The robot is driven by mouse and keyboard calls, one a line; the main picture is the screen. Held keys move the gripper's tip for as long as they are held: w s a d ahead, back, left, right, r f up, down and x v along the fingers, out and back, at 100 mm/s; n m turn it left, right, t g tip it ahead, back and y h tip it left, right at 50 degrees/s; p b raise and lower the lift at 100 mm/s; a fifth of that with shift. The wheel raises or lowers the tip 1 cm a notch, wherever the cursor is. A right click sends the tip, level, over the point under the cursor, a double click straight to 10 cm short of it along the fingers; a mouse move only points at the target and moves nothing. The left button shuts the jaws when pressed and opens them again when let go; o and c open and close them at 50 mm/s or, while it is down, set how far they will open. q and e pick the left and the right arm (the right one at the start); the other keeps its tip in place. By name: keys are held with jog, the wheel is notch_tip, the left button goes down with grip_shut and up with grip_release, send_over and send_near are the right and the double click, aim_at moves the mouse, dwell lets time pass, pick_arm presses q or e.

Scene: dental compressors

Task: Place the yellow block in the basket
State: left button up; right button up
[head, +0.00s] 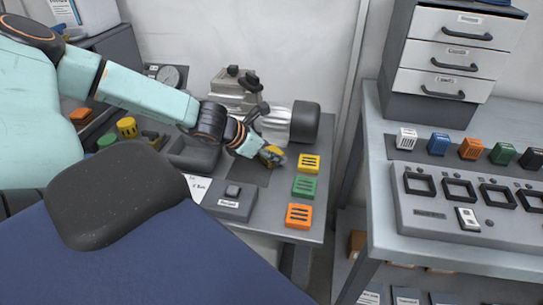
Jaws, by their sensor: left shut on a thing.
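My left arm reaches in from the left, and its left gripper (272,157) is low over the grey bench, beside the compressor. It is shut on a small yellow block (268,152), which the dark fingers partly cover. I cannot tell whether the block touches the bench. A separate slotted yellow block (308,163) lies just to the right of the gripper, above a green one (304,186) and an orange one (299,215). I cannot make out a basket for certain. My right gripper is not in view.
The compressor (290,120) stands behind the gripper. A small button box (234,200) and a white card (197,186) are in front. A second bench at right holds coloured blocks, a socket panel (465,205) and a drawer unit (447,55). A gap separates the benches.

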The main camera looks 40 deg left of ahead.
pick_arm(q)
jog(key=c, duration=0.5)
notch_tip(320, 180, up, 28)
jog(key=p, duration=2.7)
